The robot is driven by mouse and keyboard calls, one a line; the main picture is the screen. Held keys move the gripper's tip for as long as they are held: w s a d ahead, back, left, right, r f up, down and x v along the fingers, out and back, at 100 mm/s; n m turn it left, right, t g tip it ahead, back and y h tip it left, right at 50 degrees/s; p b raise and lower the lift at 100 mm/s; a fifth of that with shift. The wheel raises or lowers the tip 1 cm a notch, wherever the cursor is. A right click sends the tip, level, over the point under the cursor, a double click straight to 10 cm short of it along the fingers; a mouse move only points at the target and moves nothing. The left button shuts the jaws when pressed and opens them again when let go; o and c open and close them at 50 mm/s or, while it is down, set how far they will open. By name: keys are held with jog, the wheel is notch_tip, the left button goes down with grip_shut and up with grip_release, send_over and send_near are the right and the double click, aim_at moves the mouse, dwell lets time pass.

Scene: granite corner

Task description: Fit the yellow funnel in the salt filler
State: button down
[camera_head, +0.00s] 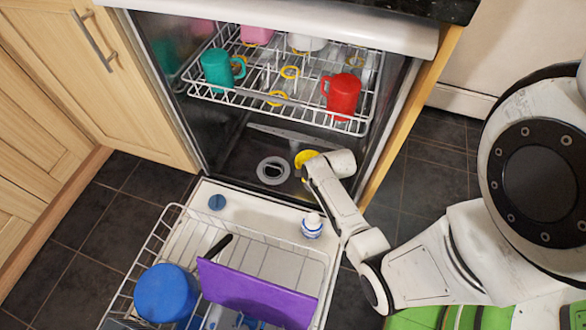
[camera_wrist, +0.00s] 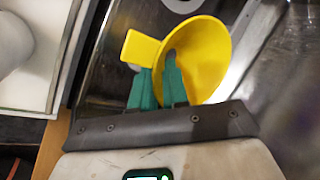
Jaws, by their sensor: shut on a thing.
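The yellow funnel (camera_head: 304,158) is above the dishwasher floor, partly hidden by my arm in the head view. In the wrist view the funnel (camera_wrist: 212,52) shows its wide round mouth and a flat yellow tab at its left. My gripper (camera_wrist: 158,72) has teal fingers and is shut on the funnel near the tab, at the lower edge of the mouth. The salt filler (camera_head: 262,172) is a pale ring in the dishwasher floor, just left of the funnel in the head view. The funnel looks apart from it. Its spout is hidden.
The upper rack (camera_head: 222,98) hangs above with a teal mug (camera_head: 216,68) and a red mug (camera_head: 343,95). The pulled-out lower rack (camera_head: 135,262) holds a blue pot (camera_head: 165,293) and a purple board (camera_head: 258,293). A blue-white bottle (camera_head: 312,227) stands on the open door.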

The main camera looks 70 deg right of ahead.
jog(key=shift+s+d+f+m, duration=0.15)
jog(key=shift+s+d+m, duration=0.1)
jog(key=shift+s, duration=0.2)
jog(key=shift+s+d+f+m, duration=0.1)
jog(key=shift+s+d+m, duration=0.15)
jog(key=shift+s, duration=0.2)
jog(key=shift+a+f+b, duration=0.1)
jog(key=shift+f+b, duration=2.05)
jog(key=shift+f, duration=0.75)
jog(key=shift+f+b, duration=0.65)
jog(key=shift+f, duration=0.9)
jog(key=c, duration=1.1)
grip_release()
jog(key=shift+o, duration=0.2)
jog(key=p+v, duration=0.4)
jog(key=v, duration=0.3)
jog(key=shift+a+r+p, duration=0.2)
jog(key=shift+r+p, duration=0.05)
jog(key=shift+p, duration=0.15)
